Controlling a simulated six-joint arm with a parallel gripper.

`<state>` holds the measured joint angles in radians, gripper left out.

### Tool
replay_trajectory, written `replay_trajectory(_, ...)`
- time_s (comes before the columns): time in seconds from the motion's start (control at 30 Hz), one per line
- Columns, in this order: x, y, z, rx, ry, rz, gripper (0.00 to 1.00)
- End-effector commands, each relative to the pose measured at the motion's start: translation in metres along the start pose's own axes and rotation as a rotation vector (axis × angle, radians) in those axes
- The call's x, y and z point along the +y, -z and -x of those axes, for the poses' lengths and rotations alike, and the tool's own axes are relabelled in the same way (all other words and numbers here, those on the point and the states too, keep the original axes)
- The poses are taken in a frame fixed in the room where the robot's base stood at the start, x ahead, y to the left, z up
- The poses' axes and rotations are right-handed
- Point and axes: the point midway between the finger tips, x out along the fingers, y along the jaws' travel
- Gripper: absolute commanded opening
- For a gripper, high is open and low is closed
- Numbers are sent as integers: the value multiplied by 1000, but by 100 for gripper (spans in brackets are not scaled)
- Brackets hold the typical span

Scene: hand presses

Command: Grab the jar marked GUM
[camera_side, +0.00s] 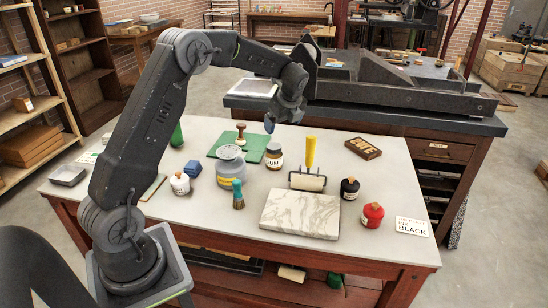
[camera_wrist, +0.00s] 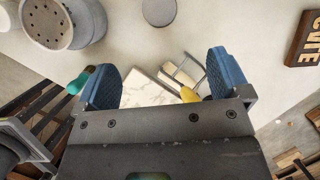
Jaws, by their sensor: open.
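The GUM jar (camera_side: 273,162) stands upright on the pale table, between the grey perforated-lid container and the ink roller. Its white label shows the letters "UM"; the first letter is hard to make out. My gripper (camera_side: 270,123) hangs above and apart from the jar in the side view. In the wrist view my gripper (camera_wrist: 164,82) is open, its two blue pads wide apart with nothing held. A grey round top (camera_wrist: 158,11) at that view's upper edge looks like the jar's lid, beyond the pads.
The perforated container (camera_side: 230,168) stands close left of the jar. The yellow-handled roller (camera_side: 309,160) stands to its right, with a marble slab (camera_side: 300,213) in front. A stamp (camera_side: 241,133) on a green mat is behind. Black (camera_side: 350,188) and red (camera_side: 372,215) jars stand right.

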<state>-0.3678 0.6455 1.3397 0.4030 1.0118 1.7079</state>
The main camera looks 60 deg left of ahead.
Motion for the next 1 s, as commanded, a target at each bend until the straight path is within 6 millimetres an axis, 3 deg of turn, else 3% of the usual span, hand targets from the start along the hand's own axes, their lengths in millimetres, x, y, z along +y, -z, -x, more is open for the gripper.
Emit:
replay_trajectory(0.03,-3,-3,-12,-4,-12,-33,95)
replay_trajectory(0.2,-5,-8,-31,-12,-28,-89,95)
replay_trajectory(0.6,-3,-8,-99,-11,-27,-87,95)
replay_trajectory(0.87,-2,-7,-118,-11,-26,-87,95)
replay_trajectory(1.0,1,-5,-139,-10,-28,-87,95)
